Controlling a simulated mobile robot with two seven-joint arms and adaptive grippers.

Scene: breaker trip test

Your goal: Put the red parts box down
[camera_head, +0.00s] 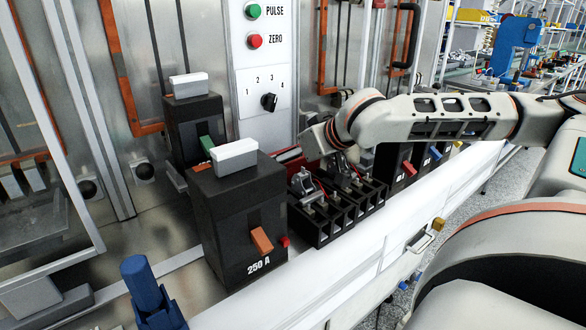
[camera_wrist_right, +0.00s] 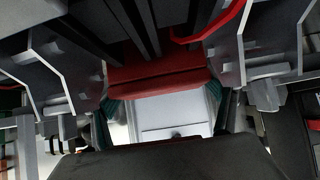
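My right gripper (camera_wrist_right: 160,95) has a finger at each side of the red parts box (camera_wrist_right: 158,88) in the right wrist view. The box's red wall spans the gap between the fingers, so the gripper looks shut on it. In the head view, my right gripper (camera_head: 318,142) is behind the row of black terminal blocks. My left gripper is not in view.
A black 250 A breaker (camera_head: 240,215) with an orange lever stands in front. Another breaker (camera_head: 193,125) is behind it. Open black terminal blocks (camera_head: 335,213) stand to the right. The white ledge front (camera_head: 325,280) is clear. A switch panel (camera_head: 262,60) is on the wall.

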